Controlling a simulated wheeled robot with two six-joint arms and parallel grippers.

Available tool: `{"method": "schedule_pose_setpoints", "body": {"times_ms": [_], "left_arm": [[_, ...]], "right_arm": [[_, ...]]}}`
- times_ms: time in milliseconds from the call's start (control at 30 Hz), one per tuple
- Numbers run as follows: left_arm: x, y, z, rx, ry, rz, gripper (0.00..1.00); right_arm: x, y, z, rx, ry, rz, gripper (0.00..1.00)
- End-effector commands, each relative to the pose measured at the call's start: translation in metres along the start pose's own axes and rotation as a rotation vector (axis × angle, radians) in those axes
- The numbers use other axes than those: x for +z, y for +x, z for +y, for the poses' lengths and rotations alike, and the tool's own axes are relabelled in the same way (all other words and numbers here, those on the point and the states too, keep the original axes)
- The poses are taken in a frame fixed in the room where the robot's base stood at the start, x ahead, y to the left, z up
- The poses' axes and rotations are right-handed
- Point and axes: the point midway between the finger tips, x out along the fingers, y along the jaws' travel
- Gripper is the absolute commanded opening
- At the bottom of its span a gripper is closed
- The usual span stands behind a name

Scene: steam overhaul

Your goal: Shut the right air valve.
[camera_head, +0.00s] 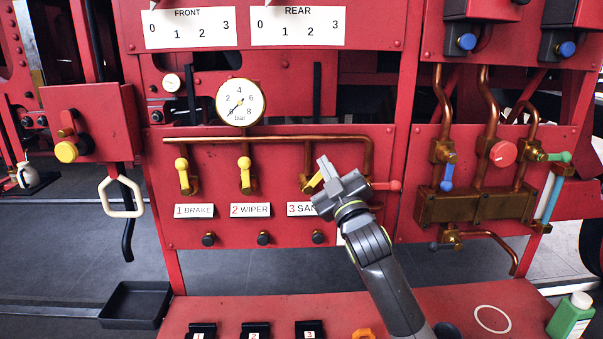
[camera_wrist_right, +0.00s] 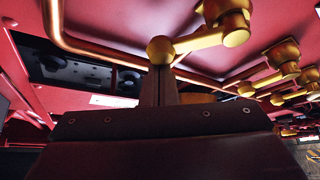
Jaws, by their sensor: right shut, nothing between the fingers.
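The right air valve is the third of three yellow-handled valves on the red panel, above a plate reading "3 SAN…", partly covered. Its yellow lever (camera_head: 314,182) slants and is partly hidden by my right gripper (camera_head: 324,167). In the wrist view the lever (camera_wrist_right: 200,41) runs from the valve body to a round knob (camera_wrist_right: 160,50). My right gripper's closed fingers (camera_wrist_right: 158,84) stand right at this knob, with nothing between them; whether they touch it I cannot tell. The left gripper is not in view.
The brake valve (camera_head: 184,176) and wiper valve (camera_head: 245,175) stand to the left, levers upright. A copper pipe (camera_head: 270,139) runs above, under a pressure gauge (camera_head: 240,102). A red-handled lever (camera_head: 388,185) is close right of my gripper. A green bottle (camera_head: 570,318) stands at lower right.

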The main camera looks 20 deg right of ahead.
Motion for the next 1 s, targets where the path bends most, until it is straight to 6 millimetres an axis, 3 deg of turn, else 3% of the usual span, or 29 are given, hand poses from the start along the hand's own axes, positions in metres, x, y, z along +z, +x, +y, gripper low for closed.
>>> {"method": "schedule_pose_setpoints", "body": {"times_ms": [33, 600, 1000], "left_arm": [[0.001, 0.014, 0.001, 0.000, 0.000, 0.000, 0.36], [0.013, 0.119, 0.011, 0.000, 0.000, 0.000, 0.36], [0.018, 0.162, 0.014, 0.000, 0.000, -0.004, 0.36]], "right_arm": [[0.009, -0.004, -0.004, 0.019, 0.029, -0.003, 0.00], [0.038, -0.022, -0.001, 0.247, 0.420, -0.003, 0.00], [0.051, -0.029, -0.002, 0.372, 0.638, -0.007, 0.00]]}}
